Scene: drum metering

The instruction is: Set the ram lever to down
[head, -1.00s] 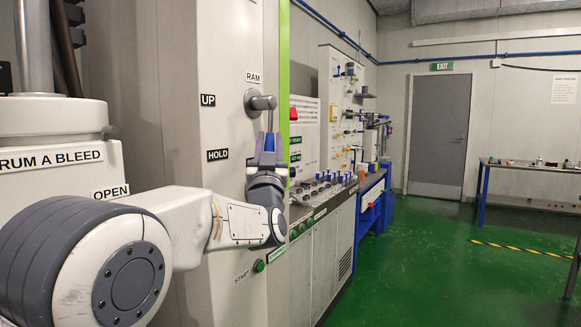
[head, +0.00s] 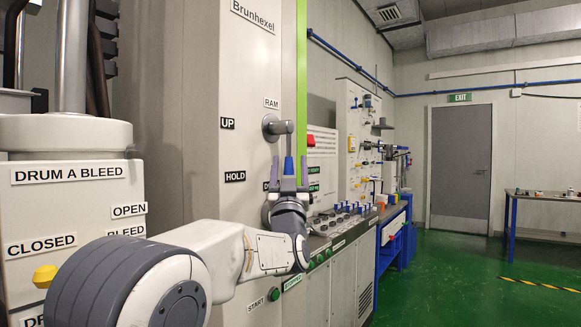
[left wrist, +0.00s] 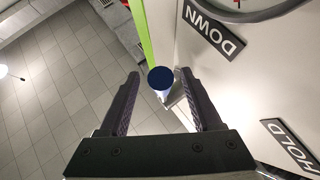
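The ram lever (head: 278,128) is a grey hub and arm under the RAM label on the tall grey cabinet. Its blue-ended handle (head: 289,165) points down in the head view. My left gripper (head: 289,162) is open around the handle's end, coming up from below. In the left wrist view the round dark blue end (left wrist: 160,79) sits between the two spread fingers (left wrist: 160,76), with gaps on both sides. The DOWN label (left wrist: 213,30) is clear there but mostly hidden behind my gripper in the head view. I cannot tell which mark the lever is at. My right gripper is out of view.
UP (head: 227,123) and HOLD (head: 235,176) labels are on the cabinet face. A Drum A Bleed panel (head: 70,200) with a yellow knob (head: 45,275) stands at left. A control console (head: 342,222) stands right of the cabinet. Green floor (head: 440,280) is open at right.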

